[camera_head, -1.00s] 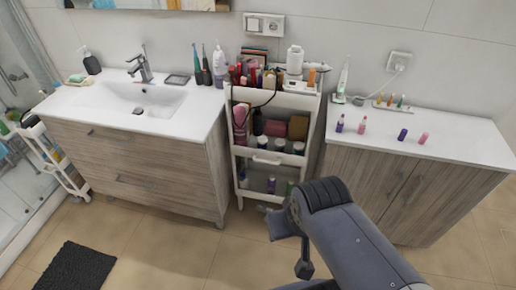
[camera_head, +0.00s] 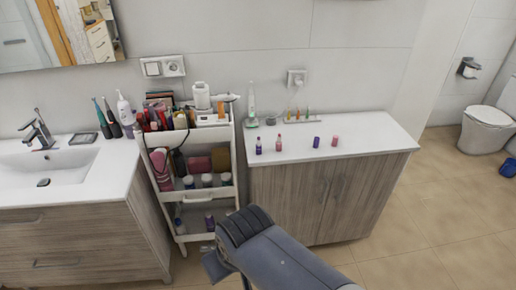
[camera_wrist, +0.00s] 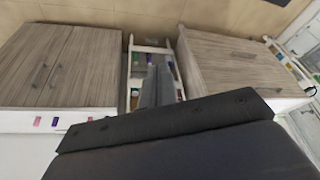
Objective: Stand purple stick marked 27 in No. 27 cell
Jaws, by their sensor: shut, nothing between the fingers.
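Small sticks stand on the right counter (camera_head: 365,135) in the head view. One is a short dark purple stick (camera_head: 316,141), with a pink one (camera_head: 335,140) right of it. Left of them are a purple one with a pale top (camera_head: 258,146) and a pinkish-red one (camera_head: 279,143). Their marks are too small to read. The cart (camera_head: 225,135) has a packed top tray; no numbered cell can be made out. My gripper (camera_wrist: 154,78) is shut and empty in the wrist view, in front of the cart and apart from the sticks.
The sink cabinet (camera_head: 70,225) stands left of the cart, and the wooden cabinet (camera_head: 310,205) under the counter stands right of it. A small holder with several thin items (camera_head: 297,117) sits at the counter's back. A toilet (camera_head: 490,125) is far right.

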